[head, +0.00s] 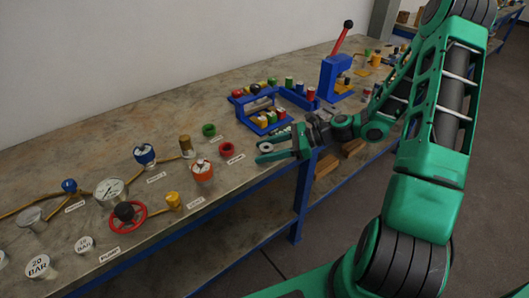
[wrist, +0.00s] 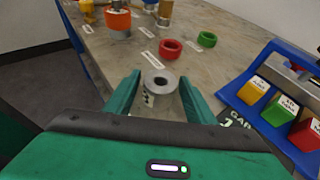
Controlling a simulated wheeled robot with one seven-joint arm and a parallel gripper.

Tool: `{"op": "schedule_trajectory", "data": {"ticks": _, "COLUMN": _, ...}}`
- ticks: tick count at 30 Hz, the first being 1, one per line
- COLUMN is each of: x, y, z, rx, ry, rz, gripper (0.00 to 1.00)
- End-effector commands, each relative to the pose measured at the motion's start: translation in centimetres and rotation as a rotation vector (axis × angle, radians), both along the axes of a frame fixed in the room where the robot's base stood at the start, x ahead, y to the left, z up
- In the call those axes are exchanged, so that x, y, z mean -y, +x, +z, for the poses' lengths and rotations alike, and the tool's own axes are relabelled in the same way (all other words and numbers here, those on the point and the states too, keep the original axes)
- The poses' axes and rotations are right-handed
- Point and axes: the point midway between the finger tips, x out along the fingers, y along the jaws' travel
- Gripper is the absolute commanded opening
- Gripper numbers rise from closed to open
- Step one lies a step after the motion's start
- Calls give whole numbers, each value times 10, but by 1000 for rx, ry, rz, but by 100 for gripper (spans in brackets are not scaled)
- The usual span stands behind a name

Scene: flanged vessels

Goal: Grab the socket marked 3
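A short grey metal socket (wrist: 160,82) with a round hole in its top stands upright on the bench in the wrist view. Dark marks show on its side, but I cannot read the number. My gripper (wrist: 161,92) is open, with one green finger on each side of the socket and a visible gap to each. In the head view my gripper (head: 263,151) is low over the bench's front edge, and the socket (head: 266,147) shows between its fingers.
A red ring (head: 227,149) and a green ring (head: 209,130) lie nearby. A blue rack (head: 240,101) with coloured blocks stands close on the right in the wrist view. An orange-banded vessel (head: 202,173) and a red handwheel (head: 126,212) stand left along the bench (head: 150,115).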

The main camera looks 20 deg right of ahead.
Motion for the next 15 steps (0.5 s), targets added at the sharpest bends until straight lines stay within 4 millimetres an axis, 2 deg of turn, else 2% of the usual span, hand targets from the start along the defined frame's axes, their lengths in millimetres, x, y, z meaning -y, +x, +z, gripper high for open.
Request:
{"op": "schedule_trajectory", "data": {"ticks": 1, "x": 0, "y": 0, "z": 0, "rx": 0, "ry": 0, "rz": 0, "gripper": 36}}
{"op": "schedule_trajectory", "data": {"ticks": 5, "x": 0, "y": 0, "z": 0, "rx": 0, "ry": 0, "rz": 0, "gripper": 5}}
{"op": "schedule_trajectory", "data": {"ticks": 15, "x": 0, "y": 0, "z": 2, "rx": 2, "ry": 0, "rz": 1, "gripper": 5}}
